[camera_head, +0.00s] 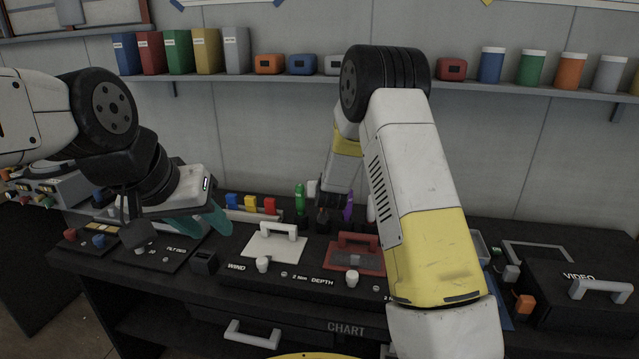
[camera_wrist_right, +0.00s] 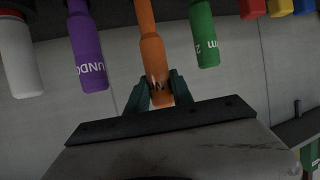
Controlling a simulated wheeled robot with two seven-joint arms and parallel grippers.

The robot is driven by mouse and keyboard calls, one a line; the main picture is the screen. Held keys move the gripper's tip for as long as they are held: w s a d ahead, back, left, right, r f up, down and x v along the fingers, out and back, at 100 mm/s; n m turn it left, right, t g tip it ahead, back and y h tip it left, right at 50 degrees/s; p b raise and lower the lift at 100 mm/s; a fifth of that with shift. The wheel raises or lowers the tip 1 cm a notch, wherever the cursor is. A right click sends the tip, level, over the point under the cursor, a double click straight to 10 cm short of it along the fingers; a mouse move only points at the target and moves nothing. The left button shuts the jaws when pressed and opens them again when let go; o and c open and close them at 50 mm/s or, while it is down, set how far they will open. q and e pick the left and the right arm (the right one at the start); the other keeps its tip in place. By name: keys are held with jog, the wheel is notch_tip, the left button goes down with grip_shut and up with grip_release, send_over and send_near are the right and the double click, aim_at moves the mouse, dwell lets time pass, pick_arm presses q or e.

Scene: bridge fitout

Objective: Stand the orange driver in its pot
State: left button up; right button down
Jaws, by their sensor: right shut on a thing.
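The orange driver (camera_wrist_right: 152,50) is between the teal fingers of my right gripper (camera_wrist_right: 155,92), which are shut on its handle end. Its far end runs out of the wrist view at the top, so I cannot tell whether it is in a pot. In the head view my right wrist (camera_head: 331,190) hides the orange driver. The green driver (camera_head: 300,200) and purple driver (camera_head: 348,207) stand on either side of that wrist. My left gripper (camera_head: 203,227) is open and empty above the left part of the console.
A white driver (camera_wrist_right: 20,65) is beyond the purple one in the wrist view. Red, yellow and blue blocks (camera_head: 250,203) sit left of the drivers. A white-handled panel (camera_head: 274,246) and a red-handled panel (camera_head: 355,255) lie in front. A shelf (camera_head: 280,77) crosses the wall.

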jog(key=shift+f, duration=1.65)
jog(key=c, duration=1)
grip_release()
jog(key=shift+c, duration=0.2)
jog(key=shift+s, duration=0.1)
jog(key=v, duration=0.7)
jog(key=shift+s, duration=0.25)
jog(key=shift+r, duration=0.2)
